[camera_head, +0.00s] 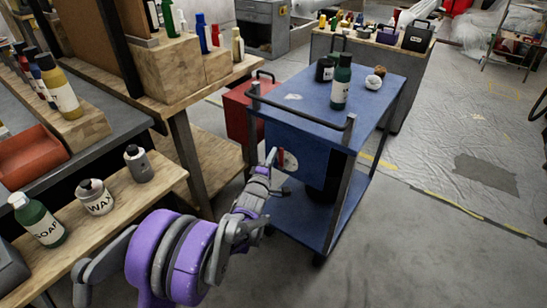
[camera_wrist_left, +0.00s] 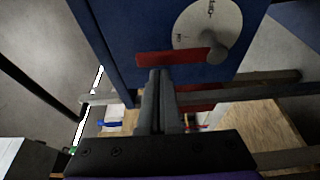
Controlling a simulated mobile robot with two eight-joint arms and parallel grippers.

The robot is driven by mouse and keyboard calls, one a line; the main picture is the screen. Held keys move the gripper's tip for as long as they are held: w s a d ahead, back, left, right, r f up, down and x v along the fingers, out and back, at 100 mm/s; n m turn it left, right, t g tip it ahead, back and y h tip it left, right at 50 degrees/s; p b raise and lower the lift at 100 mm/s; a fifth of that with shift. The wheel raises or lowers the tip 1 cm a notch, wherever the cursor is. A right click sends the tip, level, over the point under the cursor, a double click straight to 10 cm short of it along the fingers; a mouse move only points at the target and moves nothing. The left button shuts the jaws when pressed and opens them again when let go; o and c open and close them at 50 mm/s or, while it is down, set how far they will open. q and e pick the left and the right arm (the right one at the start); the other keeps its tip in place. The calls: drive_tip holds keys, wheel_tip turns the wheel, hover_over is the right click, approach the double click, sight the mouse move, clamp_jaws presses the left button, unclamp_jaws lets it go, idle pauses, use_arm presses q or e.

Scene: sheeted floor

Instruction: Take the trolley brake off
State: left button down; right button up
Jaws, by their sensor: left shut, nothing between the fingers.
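The blue trolley (camera_head: 315,100) stands in the middle of the head view, with a dark push handle at its near end. On its near end panel is a white dial (camera_head: 290,161) with a red lever (camera_head: 281,157). In the left wrist view the dial (camera_wrist_left: 195,22) carries small, unreadable marks and a grey knob, and the red lever (camera_wrist_left: 165,57) points left from the knob. My left gripper (camera_head: 271,158) is shut and empty. Its fingertips (camera_wrist_left: 158,74) are right at the lever's edge; I cannot tell whether they touch. My right gripper is not in view.
Bottles and a white roll stand on the trolley top. A wooden bench (camera_head: 150,190) with soap and wax bottles is at the left, close to my arm.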

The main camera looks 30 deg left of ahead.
use_arm(q)
drive_tip(key=shift+d, duration=0.15)
idle(0.4)
drive_tip(key=shift+d+m, duration=0.2)
drive_tip(key=shift+m, duration=0.3)
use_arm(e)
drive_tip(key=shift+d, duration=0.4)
